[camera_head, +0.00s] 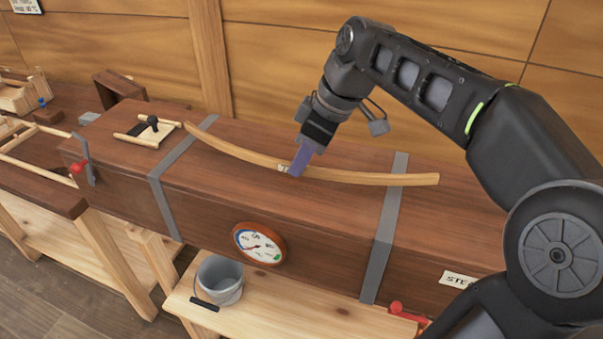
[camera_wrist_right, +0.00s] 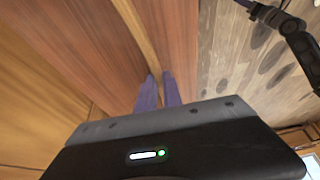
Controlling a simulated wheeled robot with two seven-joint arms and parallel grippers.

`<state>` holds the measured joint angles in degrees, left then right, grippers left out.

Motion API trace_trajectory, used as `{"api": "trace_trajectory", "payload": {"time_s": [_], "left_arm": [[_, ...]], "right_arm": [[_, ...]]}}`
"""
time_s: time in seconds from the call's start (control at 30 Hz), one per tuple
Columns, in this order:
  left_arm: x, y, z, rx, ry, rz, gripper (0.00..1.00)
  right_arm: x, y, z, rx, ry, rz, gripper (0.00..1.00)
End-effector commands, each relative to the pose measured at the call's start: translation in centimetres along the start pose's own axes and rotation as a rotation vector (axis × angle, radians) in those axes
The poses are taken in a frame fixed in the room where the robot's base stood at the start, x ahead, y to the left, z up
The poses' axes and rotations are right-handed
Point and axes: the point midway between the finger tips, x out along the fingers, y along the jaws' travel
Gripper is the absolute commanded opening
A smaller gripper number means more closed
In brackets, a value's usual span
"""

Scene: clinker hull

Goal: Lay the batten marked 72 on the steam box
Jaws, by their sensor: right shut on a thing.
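The steam box (camera_head: 330,236) is a long dark wooden chest with grey straps and a round gauge. A long, pale, curved batten (camera_head: 390,179) lies along the top of the box or just above it; I cannot tell if it touches. Its label, near my fingers, is too small to read. My right gripper (camera_head: 297,170) is shut on the batten near its middle, pointing down. In the right wrist view the two purple fingers (camera_wrist_right: 158,92) close around the pale batten (camera_wrist_right: 135,25). My left gripper is not in view.
A small wooden frame with a dark knob (camera_head: 150,131) sits on the box's left end. A grey bucket (camera_head: 219,280) stands on the lower bench in front. A dark bench with wooden parts (camera_head: 40,185) is at left. The wooden wall (camera_head: 300,60) rises behind.

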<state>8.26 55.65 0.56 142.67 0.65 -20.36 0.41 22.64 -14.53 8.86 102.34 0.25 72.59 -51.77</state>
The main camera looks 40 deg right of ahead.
Motion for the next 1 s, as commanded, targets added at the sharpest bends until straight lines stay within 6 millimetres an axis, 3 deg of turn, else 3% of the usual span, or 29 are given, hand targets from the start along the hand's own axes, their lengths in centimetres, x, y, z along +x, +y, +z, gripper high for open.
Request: {"api": "trace_trajectory", "payload": {"time_s": [0.23, 0.67, 0.7, 0.93, 1.0], "left_arm": [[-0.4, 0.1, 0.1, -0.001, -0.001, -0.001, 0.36], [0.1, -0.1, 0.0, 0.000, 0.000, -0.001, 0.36], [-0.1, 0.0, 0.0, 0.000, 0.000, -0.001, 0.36], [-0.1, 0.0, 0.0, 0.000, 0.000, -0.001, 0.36], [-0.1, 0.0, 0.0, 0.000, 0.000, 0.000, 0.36]], "right_arm": [[3.0, 0.0, 1.3, 0.002, -0.001, -0.001, 0.00], [3.8, 0.0, 1.6, 0.000, 0.001, 0.001, 0.00], [3.6, 0.0, 1.5, 0.001, 0.000, 0.000, 0.14], [3.5, 0.0, 1.5, 0.001, 0.000, 0.000, 0.32], [3.5, 0.0, 1.5, 0.001, 0.000, 0.000, 0.32]]}}
